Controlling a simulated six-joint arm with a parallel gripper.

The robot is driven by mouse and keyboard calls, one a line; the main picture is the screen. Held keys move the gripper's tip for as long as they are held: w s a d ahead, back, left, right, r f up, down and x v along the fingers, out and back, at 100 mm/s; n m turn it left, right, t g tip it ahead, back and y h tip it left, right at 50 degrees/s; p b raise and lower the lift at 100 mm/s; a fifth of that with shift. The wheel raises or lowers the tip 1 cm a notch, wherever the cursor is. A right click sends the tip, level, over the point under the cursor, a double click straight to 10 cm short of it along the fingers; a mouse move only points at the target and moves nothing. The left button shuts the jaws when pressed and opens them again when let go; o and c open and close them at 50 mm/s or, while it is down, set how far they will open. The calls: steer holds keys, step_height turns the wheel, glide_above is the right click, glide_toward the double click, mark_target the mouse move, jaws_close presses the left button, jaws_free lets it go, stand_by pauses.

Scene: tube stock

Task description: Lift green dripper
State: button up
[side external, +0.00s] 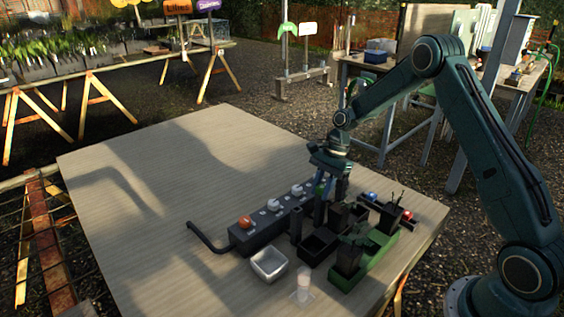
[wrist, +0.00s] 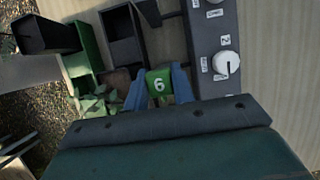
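The green dripper (wrist: 159,84) carries a white "6" and sits between the two blue fingers of my gripper (wrist: 159,92) in the wrist view. The fingers lie against its left and right sides with no gap showing, so my gripper looks shut on it. In the side view my gripper (side external: 322,200) points down at the far right end of the dark manifold block (side external: 262,231). The dripper's lower part is hidden, and I cannot tell whether it is clear of its seat.
White knobs (wrist: 227,62) and an orange knob (side external: 244,222) stand on the manifold. The table's left side (side external: 150,190) is clear.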

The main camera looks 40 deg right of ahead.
mark_target(321, 187)
steer(key=shift+c, duration=0.6)
steer(key=shift+r, duration=5.05)
steer(key=shift+a+f, duration=0.1)
